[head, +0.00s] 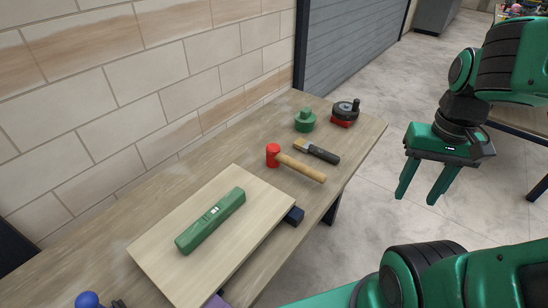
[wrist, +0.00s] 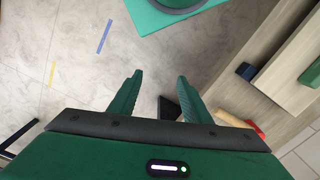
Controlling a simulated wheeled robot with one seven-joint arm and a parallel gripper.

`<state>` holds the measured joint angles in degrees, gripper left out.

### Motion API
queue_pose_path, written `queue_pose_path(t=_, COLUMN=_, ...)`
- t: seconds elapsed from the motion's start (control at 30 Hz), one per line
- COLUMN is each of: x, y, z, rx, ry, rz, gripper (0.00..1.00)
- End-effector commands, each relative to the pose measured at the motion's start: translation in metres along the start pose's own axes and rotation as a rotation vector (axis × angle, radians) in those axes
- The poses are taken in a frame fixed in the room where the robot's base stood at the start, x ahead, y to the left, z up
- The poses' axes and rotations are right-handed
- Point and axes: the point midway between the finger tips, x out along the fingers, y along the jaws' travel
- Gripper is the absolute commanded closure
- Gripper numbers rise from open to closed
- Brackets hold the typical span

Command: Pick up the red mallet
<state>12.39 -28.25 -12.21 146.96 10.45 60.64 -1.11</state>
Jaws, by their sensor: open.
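The red mallet lies on its side on the wooden workbench (head: 92,207), with its red head (head: 272,155) to the left and its light wooden handle (head: 303,170) pointing right toward the bench's front edge. In the wrist view the handle (wrist: 229,118) and part of the red head (wrist: 257,130) show at the lower right, partly hidden by my gripper's body. My gripper (head: 418,198) is open and empty. It hangs over the floor to the right of the bench, apart from the mallet, with its fingers pointing down. The open fingers (wrist: 155,88) also show in the wrist view.
A brush with a dark handle (head: 323,154) lies close behind the mallet. A green round object (head: 305,121) and a black and red tool (head: 345,112) stand farther back. A board (head: 165,235) bearing a green level (head: 211,220) lies in front. A brick wall (head: 130,90) borders the bench.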

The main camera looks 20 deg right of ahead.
Motion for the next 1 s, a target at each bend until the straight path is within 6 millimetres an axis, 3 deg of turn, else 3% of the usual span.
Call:
queue_pose_path(t=0.1, x=-0.004, y=-0.008, z=-0.011, rx=-0.049, ry=0.013, rz=-0.011, gripper=0.56)
queue_pose_path(t=0.27, x=-0.005, y=-0.05, z=-0.051, rx=-0.231, ry=0.018, rz=-0.048, gripper=0.56)
queue_pose_path(t=0.5, x=0.007, y=-0.128, z=-0.123, rx=-0.582, ry=0.035, rz=-0.183, gripper=0.56)
queue_pose_path(t=0.7, x=0.024, y=-0.193, z=-0.167, rx=-0.841, ry=0.064, rz=-0.346, gripper=0.56)
queue_pose_path(t=0.83, x=0.031, y=-0.226, z=-0.185, rx=-0.963, ry=0.091, rz=-0.447, gripper=0.56)
queue_pose_path(t=1.0, x=0.036, y=-0.249, z=-0.196, rx=-1.05, ry=0.118, rz=-0.53, gripper=0.56)
